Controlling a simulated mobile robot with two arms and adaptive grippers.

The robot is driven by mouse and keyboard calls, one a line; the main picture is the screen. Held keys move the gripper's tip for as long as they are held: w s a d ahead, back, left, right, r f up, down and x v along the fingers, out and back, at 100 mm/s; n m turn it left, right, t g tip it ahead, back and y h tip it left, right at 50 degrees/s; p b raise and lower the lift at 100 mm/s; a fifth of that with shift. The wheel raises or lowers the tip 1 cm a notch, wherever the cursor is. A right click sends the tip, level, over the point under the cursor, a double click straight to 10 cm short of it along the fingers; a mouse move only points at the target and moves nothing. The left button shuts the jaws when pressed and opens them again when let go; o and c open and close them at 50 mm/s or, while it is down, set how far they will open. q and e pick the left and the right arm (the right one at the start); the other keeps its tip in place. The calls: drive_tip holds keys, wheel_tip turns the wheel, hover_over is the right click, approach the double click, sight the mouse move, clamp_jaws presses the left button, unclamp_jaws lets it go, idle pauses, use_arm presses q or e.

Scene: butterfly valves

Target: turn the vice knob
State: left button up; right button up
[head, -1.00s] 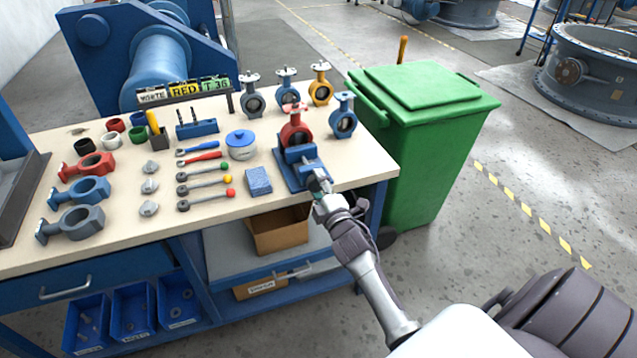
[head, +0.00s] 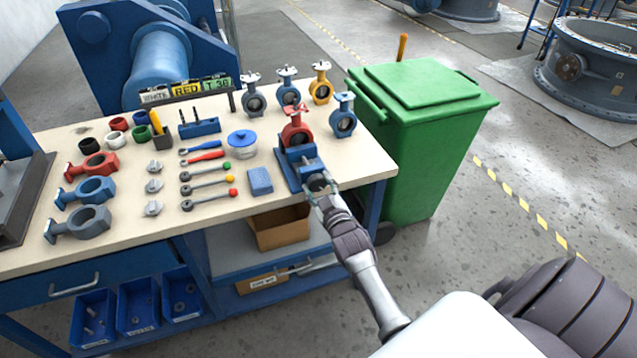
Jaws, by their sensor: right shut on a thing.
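The blue vice (head: 304,165) stands at the right front part of the workbench. A red butterfly valve (head: 297,130) sits upright in it. The vice knob (head: 318,183) is a dark round piece at the vice's front end, by the bench edge. My right gripper (head: 323,188) reaches up from below right, with its fingers around the knob and shut on it. The fingers partly hide the knob. My left gripper is out of view.
The bench top (head: 125,238) holds valve bodies, wrenches, a blue-lidded jar (head: 242,142) and a blue block (head: 260,181) left of the vice. More valves stand behind it. A green bin (head: 425,140) stands close at the right.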

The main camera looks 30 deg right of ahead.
drive_tip(key=m+p, duration=0.1)
drive_tip(key=m, duration=0.5)
drive_tip(key=shift+a+f+m, duration=0.1)
drive_tip(key=shift+m, duration=0.2)
drive_tip(key=m+p, duration=0.1)
drive_tip(key=m, duration=0.4)
drive_tip(key=shift+m, duration=0.3)
drive_tip(key=o, duration=1.2)
drive_tip(key=shift+c, duration=0.2)
drive_tip(key=v, duration=1.2)
